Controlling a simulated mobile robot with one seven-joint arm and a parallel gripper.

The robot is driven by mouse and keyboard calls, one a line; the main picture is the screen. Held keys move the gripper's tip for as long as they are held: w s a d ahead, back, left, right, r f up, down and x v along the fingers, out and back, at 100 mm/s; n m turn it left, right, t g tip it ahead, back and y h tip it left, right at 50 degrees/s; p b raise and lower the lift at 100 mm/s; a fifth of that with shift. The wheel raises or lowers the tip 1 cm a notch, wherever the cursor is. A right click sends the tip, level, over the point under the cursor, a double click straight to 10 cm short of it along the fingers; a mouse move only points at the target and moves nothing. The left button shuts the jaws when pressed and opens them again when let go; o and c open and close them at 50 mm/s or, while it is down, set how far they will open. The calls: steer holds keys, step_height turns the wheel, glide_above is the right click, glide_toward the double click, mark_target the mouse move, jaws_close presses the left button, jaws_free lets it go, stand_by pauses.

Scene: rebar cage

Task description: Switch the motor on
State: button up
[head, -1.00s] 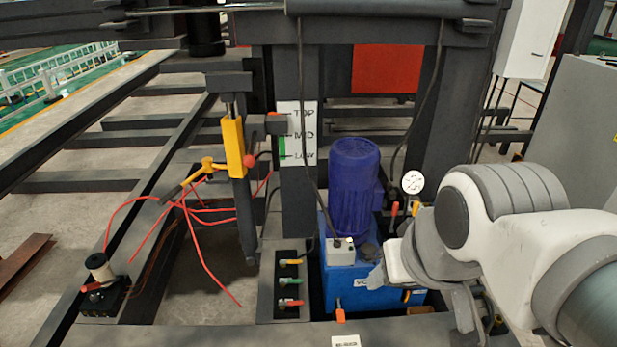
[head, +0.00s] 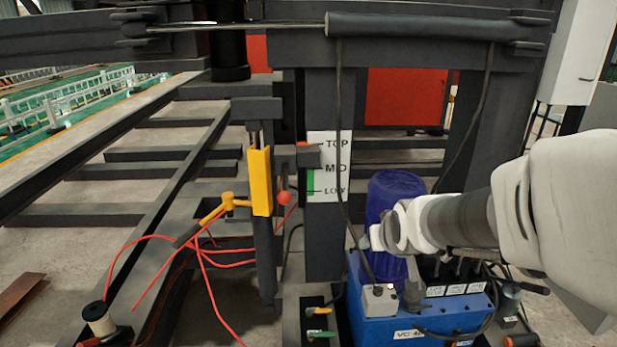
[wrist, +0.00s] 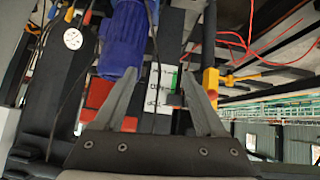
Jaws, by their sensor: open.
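The blue motor (head: 392,190) stands upright on a blue power unit tank (head: 365,327) in the head view, with my arm across its lower part. A small pale box (head: 380,299) with a little knob or light on top sits at the tank's front left. It is probably the switch box; its on or off state is unclear. My arm's end is just above this box in the head view, its fingers not clear there. In the wrist view, my gripper (wrist: 160,75) is open and empty, and the motor (wrist: 124,42) lies beyond the left finger.
A yellow lever bracket (head: 260,180) with a red ball and red wires stands left of the motor. A TOP/MID/LOW scale (head: 330,166) is on the post behind. A black cable hangs down to the pale box. Valves with coloured handles (head: 320,311) sit at front left.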

steer(key=w+d+f+t+b, duration=0.2)
steer(key=w+f+b, duration=0.2)
steer(key=w+f, duration=0.55)
steer(key=m+t+b, duration=0.1)
steer(key=t+b, duration=0.3)
steer(key=b, duration=0.4)
glide_toward(378, 294)
steer(key=s+a+r, duration=0.2)
steer(key=a+r, duration=0.3)
steer(key=r, duration=0.4)
steer(key=s+d+f+m+t+h+b, duration=0.1)
steer(key=s+f+b, duration=0.1)
steer(key=f, duration=0.4)
steer(key=s+d+f+m+t+h+b, duration=0.1)
steer(key=d+f+h+b, duration=0.1)
steer(key=f, duration=0.3)
steer(key=b+x, duration=0.1)
steer(key=x, duration=0.4)
steer(key=b+x, duration=0.1)
steer(key=x, duration=0.4)
steer(key=b+x, duration=0.2)
steer(key=x, duration=0.3)
steer(key=shift+w+a+r, duration=0.1)
steer(key=shift+a+r, duration=0.05)
steer(key=shift+a, duration=0.15)
steer(key=shift+x, duration=0.9)
steer(key=shift+r, duration=0.15)
jaws_close()
